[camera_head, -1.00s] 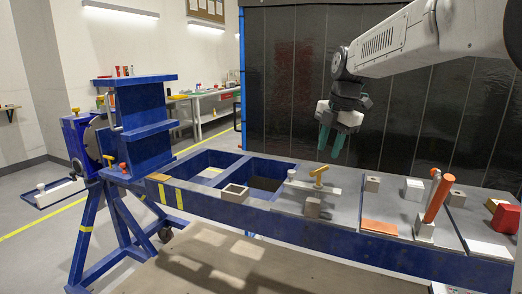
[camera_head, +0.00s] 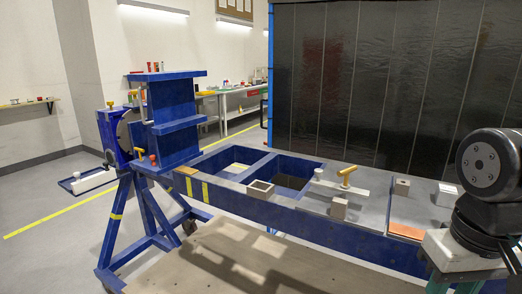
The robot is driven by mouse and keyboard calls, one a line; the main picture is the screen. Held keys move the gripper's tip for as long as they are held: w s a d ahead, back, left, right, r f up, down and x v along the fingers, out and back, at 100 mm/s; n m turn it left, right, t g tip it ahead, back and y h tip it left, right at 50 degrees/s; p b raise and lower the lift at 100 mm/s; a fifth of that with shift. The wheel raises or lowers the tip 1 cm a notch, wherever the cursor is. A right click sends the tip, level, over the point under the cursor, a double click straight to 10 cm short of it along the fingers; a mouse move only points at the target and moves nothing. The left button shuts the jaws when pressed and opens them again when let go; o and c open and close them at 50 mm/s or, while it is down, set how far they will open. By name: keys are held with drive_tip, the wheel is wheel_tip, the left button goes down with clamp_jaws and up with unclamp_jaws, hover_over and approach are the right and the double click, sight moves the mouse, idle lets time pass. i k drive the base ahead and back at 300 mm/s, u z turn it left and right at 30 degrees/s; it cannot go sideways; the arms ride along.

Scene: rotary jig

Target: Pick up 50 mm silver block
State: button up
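Several small blocks stand on the blue bench (camera_head: 300,222). A pale silver-white block (camera_head: 446,195) stands at the right, just left of my wrist. A grey-beige block (camera_head: 339,208) stands near the front edge, and a beige block with a hole (camera_head: 402,186) stands farther back. I cannot tell by size which one is the 50 mm block. My gripper (camera_head: 468,284) is at the lower right, close to the camera, pointing down. Its teal fingers are cut off by the bottom edge, so their tips and anything between them are hidden.
A grey bar with a yellow handle (camera_head: 346,178) and a hollow square piece (camera_head: 260,192) lie on the bench. An orange plate (camera_head: 405,231) is beside my gripper. The blue rotary jig (camera_head: 172,110) stands at left. My arm hides the bench's right end.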

sight(445, 195)
drive_tip(key=z, duration=0.95)
drive_tip(key=k, duration=0.65)
drive_tip(key=z, duration=0.65)
drive_tip(key=k, duration=0.55)
drive_tip(key=u, duration=0.95)
drive_tip(key=i, duration=1.45)
drive_tip(key=z, duration=0.35)
